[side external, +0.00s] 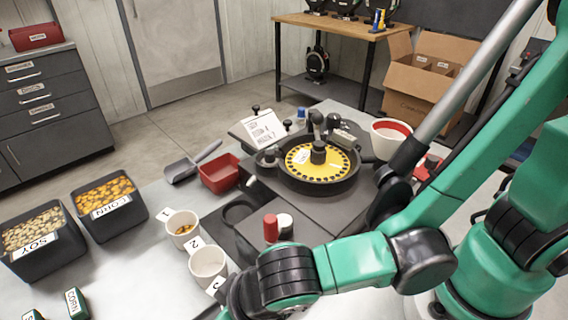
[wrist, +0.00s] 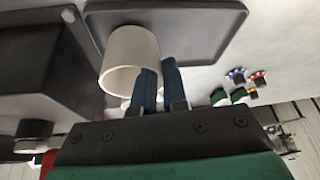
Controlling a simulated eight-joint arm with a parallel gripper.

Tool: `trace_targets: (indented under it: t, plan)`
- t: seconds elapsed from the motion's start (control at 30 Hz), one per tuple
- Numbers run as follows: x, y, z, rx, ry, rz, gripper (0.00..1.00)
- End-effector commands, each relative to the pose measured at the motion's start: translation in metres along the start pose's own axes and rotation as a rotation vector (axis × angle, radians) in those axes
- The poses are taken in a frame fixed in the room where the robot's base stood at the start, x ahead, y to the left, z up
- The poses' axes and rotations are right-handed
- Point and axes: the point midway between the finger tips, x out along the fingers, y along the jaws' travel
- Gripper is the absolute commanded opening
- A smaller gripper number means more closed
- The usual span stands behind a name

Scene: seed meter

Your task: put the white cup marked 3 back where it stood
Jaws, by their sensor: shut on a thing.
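The white cup marked 3 (wrist: 122,52) is at my gripper (wrist: 160,66) in the wrist view. The two blue fingers are shut on its wall at the rim. In the side view only a bit of cup 3 (side external: 214,286) shows at the lower edge; my arm hides the rest and the gripper. The white cup marked 2 (side external: 208,264) and the white cup marked 1 (side external: 182,229) stand on the table behind it; cup 1 has yellow seed in it. I cannot tell whether cup 3 touches the surface below.
A dark tray (wrist: 225,18) lies beyond the cup. The seed meter (side external: 318,170) stands on a dark base right of the cups, with a red-capped bottle (side external: 271,228) nearby. Soy (side external: 41,240) and corn (side external: 108,208) bins stand left. A scoop (side external: 190,165) and red bin (side external: 220,174) lie behind.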

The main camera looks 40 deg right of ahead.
Motion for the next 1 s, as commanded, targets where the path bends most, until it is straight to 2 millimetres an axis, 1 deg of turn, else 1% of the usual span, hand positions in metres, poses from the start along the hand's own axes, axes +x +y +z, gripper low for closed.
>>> trace_targets:
  t: [0.57,1.0]
  plan:
    - [0.0012,0.0001,0.0006,0.000,0.000,0.000,0.00]
    - [0.0074,0.0003,0.0031,0.000,0.000,0.000,0.00]
